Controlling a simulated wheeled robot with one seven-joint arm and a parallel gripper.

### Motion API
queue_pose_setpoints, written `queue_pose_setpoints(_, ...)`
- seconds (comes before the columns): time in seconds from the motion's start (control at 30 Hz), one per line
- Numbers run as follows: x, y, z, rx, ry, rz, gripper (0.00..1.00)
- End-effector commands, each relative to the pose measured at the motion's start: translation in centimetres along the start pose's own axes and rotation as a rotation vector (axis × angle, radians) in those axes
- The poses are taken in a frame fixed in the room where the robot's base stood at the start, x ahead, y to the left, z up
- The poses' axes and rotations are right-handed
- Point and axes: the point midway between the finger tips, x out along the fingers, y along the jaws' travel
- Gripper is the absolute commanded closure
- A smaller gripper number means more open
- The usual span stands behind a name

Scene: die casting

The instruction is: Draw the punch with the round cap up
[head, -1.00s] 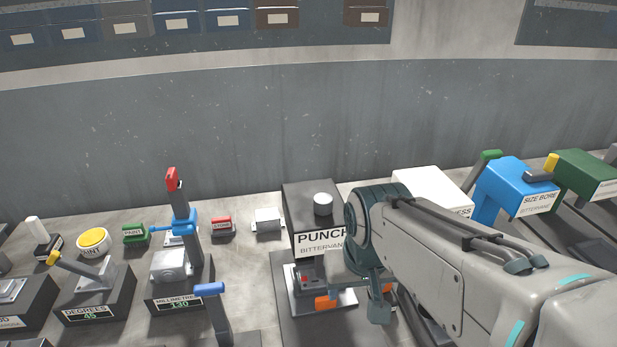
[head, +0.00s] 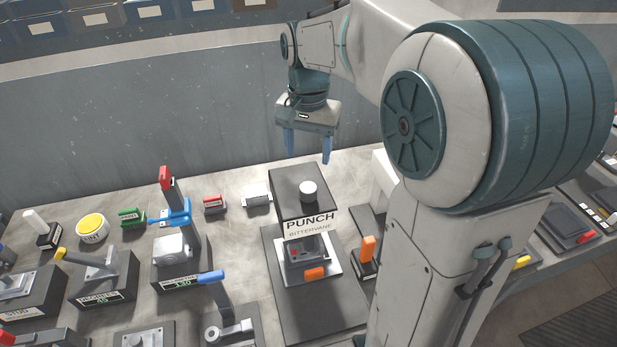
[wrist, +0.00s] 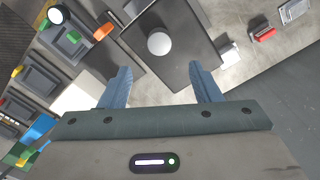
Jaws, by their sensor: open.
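The punch (head: 301,193) is a dark grey block press with a "PUNCH BITTERVANE" label, near the middle of the bench. Its round white cap (head: 308,191) stands on its top face. In the wrist view the cap (wrist: 159,43) lies beyond my fingertips, roughly between their lines. My gripper (head: 307,158) is open and empty, pointing down, above and behind the punch in the head view. Its blue fingers also show in the wrist view (wrist: 160,78), spread apart. The cap is apart from both fingers. Below the label, a small block with a red mark (head: 305,251) sits in the punch's opening.
An orange handle (head: 367,249) stands right of the punch, and an orange piece (head: 314,273) lies at its front. A blue-handled lever (head: 212,278) and a red-topped post (head: 165,179) are to the left.

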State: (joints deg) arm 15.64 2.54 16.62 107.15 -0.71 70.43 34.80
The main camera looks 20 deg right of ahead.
Motion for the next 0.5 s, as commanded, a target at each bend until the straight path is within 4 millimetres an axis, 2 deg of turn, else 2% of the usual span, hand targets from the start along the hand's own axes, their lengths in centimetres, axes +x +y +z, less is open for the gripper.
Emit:
queue_pose_setpoints(0.1,2.7,0.1,0.0,0.0,-0.005,0.002,0.43)
queue_pose_setpoints(0.3,6.6,0.2,0.0,0.002,-0.003,0.001,0.43)
queue_pose_setpoints(0.5,9.1,0.2,-0.1,0.002,-0.002,0.0,0.43)
